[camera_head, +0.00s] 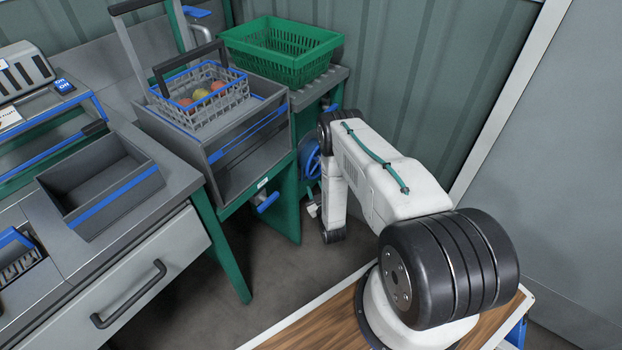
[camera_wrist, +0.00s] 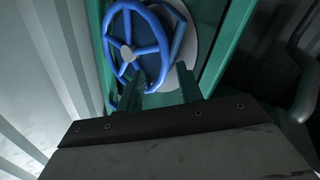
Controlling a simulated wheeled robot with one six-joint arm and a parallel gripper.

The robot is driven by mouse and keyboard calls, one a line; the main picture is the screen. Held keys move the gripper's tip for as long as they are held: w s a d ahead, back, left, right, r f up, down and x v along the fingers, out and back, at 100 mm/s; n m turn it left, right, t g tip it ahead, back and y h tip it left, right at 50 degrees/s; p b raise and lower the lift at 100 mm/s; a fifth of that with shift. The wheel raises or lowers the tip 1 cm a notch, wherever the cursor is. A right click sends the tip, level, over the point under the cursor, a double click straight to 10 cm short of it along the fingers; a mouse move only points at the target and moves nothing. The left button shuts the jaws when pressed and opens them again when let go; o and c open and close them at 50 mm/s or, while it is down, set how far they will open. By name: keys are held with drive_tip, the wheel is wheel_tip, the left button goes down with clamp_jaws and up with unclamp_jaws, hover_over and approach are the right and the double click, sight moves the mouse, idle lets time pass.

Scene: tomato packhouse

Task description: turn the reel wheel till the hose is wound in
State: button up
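The blue reel wheel (camera_wrist: 137,47), with spokes and a pale hub, fills the upper middle of the wrist view. A pale round disc (camera_wrist: 187,47) shows behind it. In the head view the wheel (camera_head: 311,160) is partly hidden by my arm, beside the green stand. My gripper (camera_wrist: 160,84) has its two dark fingers apart at the wheel's lower right. The lower right part of the rim appears near or between the fingertips; I cannot tell whether they touch it. I cannot make out the hose.
A green crate (camera_head: 283,40) stands on the rack above the wheel. A grey bin (camera_head: 226,152) and a wire basket of tomatoes (camera_head: 241,91) stand left of it. A blue-handled lever (camera_head: 267,202) sticks out from the stand. The corrugated wall is close by. Floor in front is clear.

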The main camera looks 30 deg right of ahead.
sight(310, 175)
drive_tip(key=x, duration=0.6)
drive_tip(key=shift+w+d, duration=0.1)
drive_tip(key=shift+w, duration=0.25)
clamp_jaws()
